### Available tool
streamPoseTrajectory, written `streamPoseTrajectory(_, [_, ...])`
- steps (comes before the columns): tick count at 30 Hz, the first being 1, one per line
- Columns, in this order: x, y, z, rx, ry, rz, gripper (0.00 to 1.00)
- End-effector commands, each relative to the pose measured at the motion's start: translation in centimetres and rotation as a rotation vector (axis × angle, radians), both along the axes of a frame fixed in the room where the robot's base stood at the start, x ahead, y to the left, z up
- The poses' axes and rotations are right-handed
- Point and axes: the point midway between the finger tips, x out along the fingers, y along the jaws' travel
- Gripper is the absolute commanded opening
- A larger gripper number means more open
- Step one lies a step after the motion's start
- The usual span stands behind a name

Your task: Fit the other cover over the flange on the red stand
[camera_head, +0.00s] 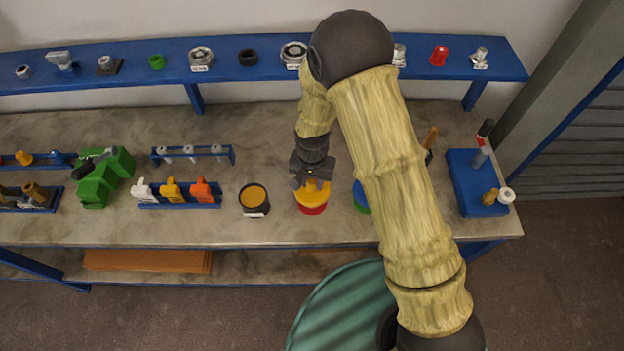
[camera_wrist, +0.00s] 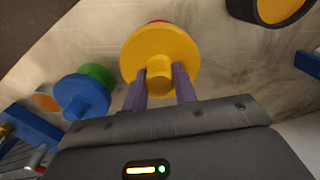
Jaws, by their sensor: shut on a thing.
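My gripper (camera_head: 312,178) points down and is shut on the knob of the yellow cover (camera_head: 313,193). In the wrist view, both fingers of my gripper (camera_wrist: 160,85) flank that knob, and the yellow cover (camera_wrist: 150,48) spreads as a round disc beyond them. The red stand (camera_head: 313,210) shows as a rim just below the cover; only a sliver of the red stand (camera_wrist: 158,21) shows in the wrist view. The cover hides the flange, so I cannot tell whether it touches it. A blue cover (camera_wrist: 82,97) sits at the green stand (camera_wrist: 98,72); my arm partly hides them in the head view.
A dark pot with an orange inside (camera_head: 254,198) stands left of the red stand. Farther left are a rack of coloured pieces (camera_head: 180,200) and a green machine (camera_head: 103,180). A blue block with fittings (camera_head: 478,185) is at right. A blue shelf (camera_head: 130,70) runs behind.

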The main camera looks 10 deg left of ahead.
Motion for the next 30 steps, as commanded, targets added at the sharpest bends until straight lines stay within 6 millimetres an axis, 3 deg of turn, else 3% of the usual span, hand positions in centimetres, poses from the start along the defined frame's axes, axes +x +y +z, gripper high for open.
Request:
streamPoseTrajectory(23, [0.0,0.0,-2.0,0.0,0.0,0.0,0.05])
streamPoseTrajectory(24, [0.0,0.0,-1.9,0.0,0.0,0.0,0.31])
streamPoseTrajectory(27, [0.0,0.0,-1.9,0.0,0.0,0.0,0.51])
streamPoseTrajectory(30, [0.0,0.0,-1.9,0.0,0.0,0.0,0.53])
